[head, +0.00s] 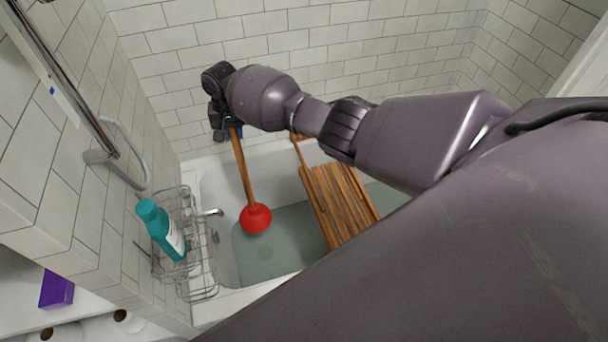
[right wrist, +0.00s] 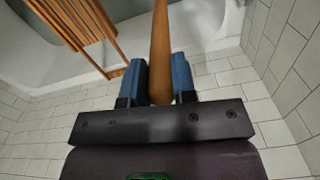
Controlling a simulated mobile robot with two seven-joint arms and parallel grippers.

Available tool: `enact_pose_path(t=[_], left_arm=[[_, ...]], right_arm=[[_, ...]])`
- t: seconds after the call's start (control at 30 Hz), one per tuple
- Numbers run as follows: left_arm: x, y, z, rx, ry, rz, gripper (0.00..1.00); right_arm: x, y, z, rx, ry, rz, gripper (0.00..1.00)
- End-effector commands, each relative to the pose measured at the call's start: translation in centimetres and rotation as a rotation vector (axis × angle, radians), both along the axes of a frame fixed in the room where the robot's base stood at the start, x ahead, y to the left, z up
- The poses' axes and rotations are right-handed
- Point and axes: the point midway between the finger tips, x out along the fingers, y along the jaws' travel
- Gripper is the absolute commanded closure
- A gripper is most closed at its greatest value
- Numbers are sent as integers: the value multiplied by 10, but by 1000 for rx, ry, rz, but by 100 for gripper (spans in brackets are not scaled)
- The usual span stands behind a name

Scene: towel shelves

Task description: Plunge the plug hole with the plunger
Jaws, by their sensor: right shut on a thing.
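The plunger (head: 255,218) has a red rubber cup and a long wooden handle. My right gripper (head: 232,128) is shut on the upper end of the handle. In the right wrist view the handle (right wrist: 160,50) runs between the two blue fingers of my right gripper (right wrist: 160,85). The plunger hangs slightly tilted, cup down, over the left part of the bathtub (head: 212,185). The cup is at or near the greyish water (head: 285,250); I cannot tell whether it touches the bottom. The plug hole is not clearly visible. My left gripper is not in view.
A wooden slatted rack (head: 340,200) lies across the tub, right of the plunger. A wire basket (head: 200,270) with a teal bottle (head: 160,230) sits at the tub's left end near the faucet (head: 208,212). A shower rail (head: 75,85) runs along the left wall. Tiled walls enclose the tub.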

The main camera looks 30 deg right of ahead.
Motion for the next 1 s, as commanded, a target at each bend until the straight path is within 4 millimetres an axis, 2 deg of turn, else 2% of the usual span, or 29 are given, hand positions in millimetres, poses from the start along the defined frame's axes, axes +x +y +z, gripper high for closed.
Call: enact_pose_path(t=[1.0], left_arm=[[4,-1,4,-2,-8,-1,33]], right_arm=[[0,0,96,0,-2,-1,100]])
